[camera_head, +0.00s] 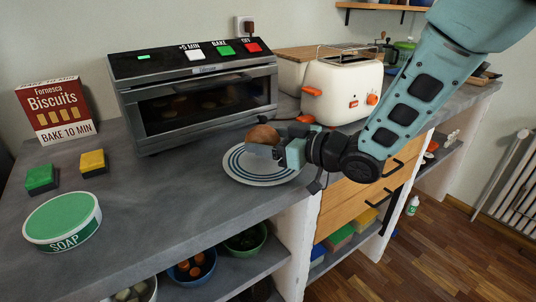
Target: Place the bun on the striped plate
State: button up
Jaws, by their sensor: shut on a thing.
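The bun (263,134) is brown and round. My gripper (266,147) is shut on it and holds it over the striped plate. The striped plate (241,172) is white with blue rings and lies on the grey counter, in front of the oven's right part. The gripper and bun hide the upper right of the plate. I cannot tell how far the bun is above the plate.
A toaster oven (200,95) stands behind the plate, and a cream toaster (340,92) stands to its right. A soap tin (62,221), green sponge (41,179), yellow sponge (94,162) and biscuit box (56,110) are at left. The counter's front edge is close to the plate.

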aim_at(270, 162)
jog(key=shift+f, duration=1.65)
jog(key=shift+f, duration=0.2)
jog(key=o, duration=1.1)
jog(key=shift+c, duration=0.2)
jog(key=shift+r, duration=0.15)
jog(key=shift+s+d+r, duration=0.1)
jog(key=shift+d, duration=0.05)
jog(key=v, duration=1.1)
jog(key=shift+s+d+b, duration=0.15)
jog(key=shift+d+b, duration=0.15)
jog(key=shift+b, duration=0.1)
